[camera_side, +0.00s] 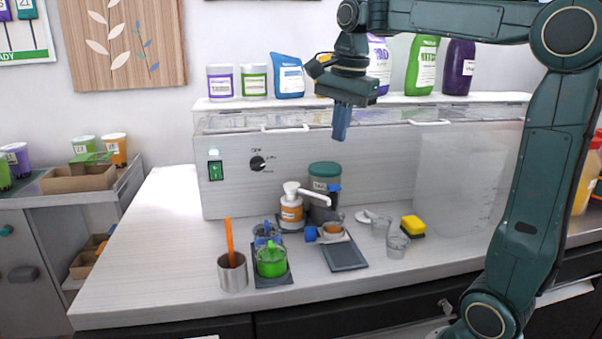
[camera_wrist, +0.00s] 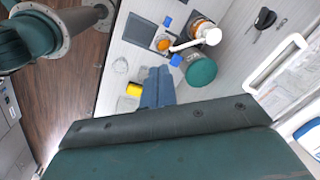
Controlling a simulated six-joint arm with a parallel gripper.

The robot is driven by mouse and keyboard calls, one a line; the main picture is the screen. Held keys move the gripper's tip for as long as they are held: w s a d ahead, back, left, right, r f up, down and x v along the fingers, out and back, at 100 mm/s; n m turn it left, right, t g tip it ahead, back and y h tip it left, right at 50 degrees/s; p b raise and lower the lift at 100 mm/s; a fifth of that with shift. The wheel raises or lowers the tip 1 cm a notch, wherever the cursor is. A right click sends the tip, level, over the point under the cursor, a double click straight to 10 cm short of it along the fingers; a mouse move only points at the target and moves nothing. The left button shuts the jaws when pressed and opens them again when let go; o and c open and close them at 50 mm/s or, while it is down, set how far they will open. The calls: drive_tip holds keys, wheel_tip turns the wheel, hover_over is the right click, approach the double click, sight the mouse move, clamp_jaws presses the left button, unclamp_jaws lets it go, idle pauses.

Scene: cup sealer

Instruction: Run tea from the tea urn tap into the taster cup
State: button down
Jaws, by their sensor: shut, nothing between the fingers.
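The tea urn (camera_side: 325,172) is a grey cylinder with a green lid and a blue tap piece (camera_side: 334,188), standing at the back middle of the counter. Its lid (camera_wrist: 201,71) and the blue piece (camera_wrist: 176,60) also show in the wrist view. A small cup with amber contents (camera_side: 332,229) stands in front of the urn; it also shows in the wrist view (camera_wrist: 163,44). Two clear cups (camera_side: 380,227) (camera_side: 398,246) stand to its right. I cannot tell which is the taster cup. My gripper (camera_side: 341,136) is shut and empty, high above the counter; its blue fingers (camera_wrist: 158,88) show in the wrist view.
A white pump bottle with orange contents (camera_side: 291,209) stands left of the urn, its spout reaching right. A blue cube (camera_side: 311,234), dark tray (camera_side: 345,256), yellow sponge (camera_side: 412,225), green cup (camera_side: 271,262) and metal cup (camera_side: 232,275) are near.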

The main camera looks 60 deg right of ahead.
sight(334, 185)
drive_tip(key=w+d+m+g, duration=0.1)
drive_tip(key=w+d+m, duration=0.3)
drive_tip(key=d+m, duration=0.3)
drive_tip(key=shift+w+d+r+m+g, duration=0.15)
drive_tip(key=shift+w+r+m+g, duration=0.15)
drive_tip(key=shift+m, duration=0.1)
drive_tip(key=shift+f, duration=0.2)
wheel_tip(334, 185, down, 14)
drive_tip(key=shift+r, duration=0.15)
idle(0.6)
